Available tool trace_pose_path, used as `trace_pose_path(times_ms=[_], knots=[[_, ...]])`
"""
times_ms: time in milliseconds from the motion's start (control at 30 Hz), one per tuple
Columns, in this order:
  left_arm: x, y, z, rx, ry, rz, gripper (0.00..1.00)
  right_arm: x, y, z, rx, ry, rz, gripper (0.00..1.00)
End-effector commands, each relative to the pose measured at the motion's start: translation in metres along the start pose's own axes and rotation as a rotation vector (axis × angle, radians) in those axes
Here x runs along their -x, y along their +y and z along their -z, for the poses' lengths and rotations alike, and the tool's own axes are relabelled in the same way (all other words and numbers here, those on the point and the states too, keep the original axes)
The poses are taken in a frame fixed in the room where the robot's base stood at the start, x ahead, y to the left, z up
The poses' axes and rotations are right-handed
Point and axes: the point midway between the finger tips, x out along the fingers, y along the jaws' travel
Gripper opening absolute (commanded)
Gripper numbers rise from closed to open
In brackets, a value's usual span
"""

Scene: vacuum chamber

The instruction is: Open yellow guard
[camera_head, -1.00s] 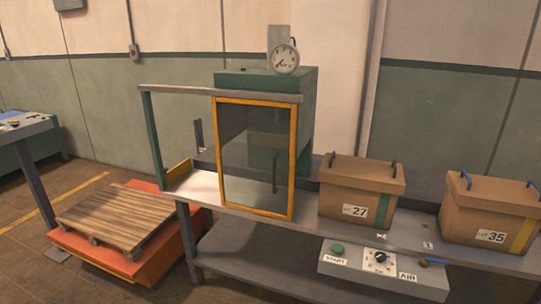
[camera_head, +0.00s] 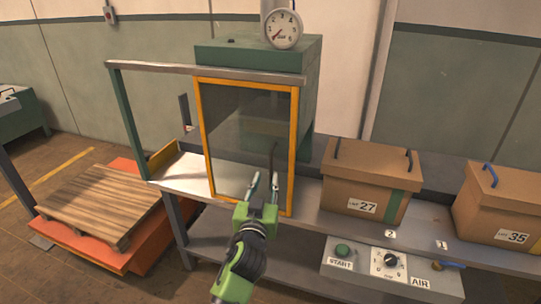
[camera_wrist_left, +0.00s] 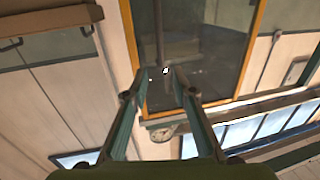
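The yellow guard (camera_head: 235,130) is a dark see-through panel in a yellow frame, standing upright and closed across the front of the green chamber. Its dark upright handle (camera_head: 271,160) is on the right part of the panel. My left gripper (camera_head: 264,181) is in front of the panel's lower right, its fingers apart and pointing up at the handle's lower part. In the left wrist view the guard (camera_wrist_left: 215,60) fills the upper middle. The handle (camera_wrist_left: 160,38) lines up with the gap between the open fingertips (camera_wrist_left: 161,73); I cannot tell whether they touch it.
A box marked 27 (camera_head: 365,185) and a box marked 35 (camera_head: 495,205) stand on the bench to the right. A control panel (camera_head: 372,262) with START button and dial hangs below. A pallet (camera_head: 100,203) lies on an orange lift (camera_head: 155,245) at left. A gauge (camera_head: 282,30) tops the chamber.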

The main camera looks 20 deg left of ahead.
Motion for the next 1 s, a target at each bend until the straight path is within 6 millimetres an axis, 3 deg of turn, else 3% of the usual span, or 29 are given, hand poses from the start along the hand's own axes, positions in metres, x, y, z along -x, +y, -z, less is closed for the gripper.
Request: trace_pose_path(times_ms=[167,600,1000], knots=[[-0.034,-0.001,0.003,-0.004,0.001,0.001,0.25,0.007,0.002,-0.014,0.001,-0.021,-0.002,0.40],[-0.103,-0.001,0.000,-0.003,-0.001,0.001,0.25,0.009,0.004,0.004,0.001,0.004,-0.004,0.40],[-0.119,0.000,-0.001,-0.002,-0.002,0.000,0.25,0.009,-0.004,0.004,-0.003,0.004,0.004,0.40]])
